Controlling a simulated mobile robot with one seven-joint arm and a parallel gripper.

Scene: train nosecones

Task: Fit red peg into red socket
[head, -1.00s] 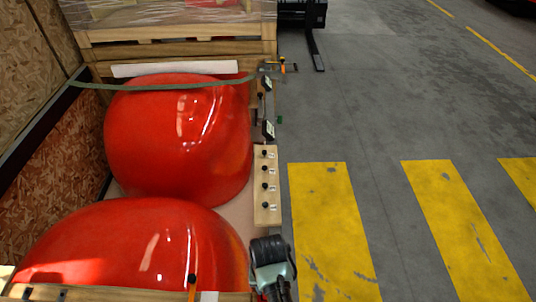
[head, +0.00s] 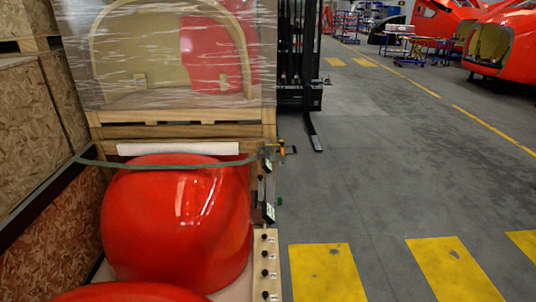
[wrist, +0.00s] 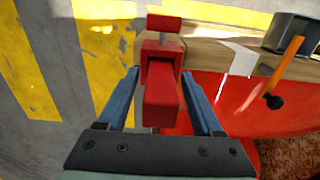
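In the wrist view, my gripper (wrist: 160,75) has two blue fingers that lie close against both sides of a red blocky piece, apparently the red peg (wrist: 161,108). The piece has a squared bar pointing towards the camera and a wider, darker red part at the fingertips. A further red block (wrist: 164,23) shows just beyond it, over the end of a wooden beam. I cannot tell whether that block is part of the same piece or a separate one. No red socket can be made out for certain. My gripper is out of the head view.
A large red nosecone (head: 178,225) sits in a wooden crate, with part of another in front. A wooden strip (head: 266,262) with black knobs runs along the right side. An orange-handled rod (wrist: 288,58) shows in the wrist view. Grey floor with yellow stripes (head: 327,272) is clear at right.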

